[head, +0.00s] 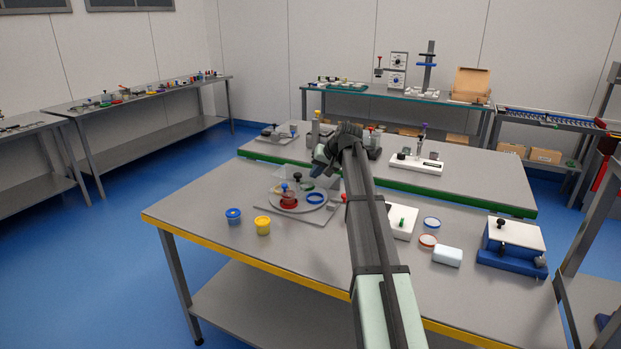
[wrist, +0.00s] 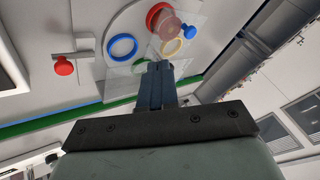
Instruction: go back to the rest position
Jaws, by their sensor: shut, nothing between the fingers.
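My gripper (head: 319,168) is above the table, just behind and over a round white plate (head: 312,212) on a grey board. In the wrist view my gripper's fingers (wrist: 161,68) are together with nothing between them. On the plate are a red tub-like piece (head: 289,202) and a blue ring (head: 316,197). A clear panel stands behind the plate, partly hidden by my gripper.
Right of my arm are a white block (head: 447,257), two round lids and a blue fixture (head: 511,262). A green-edged table (head: 470,190) with devices stands behind.

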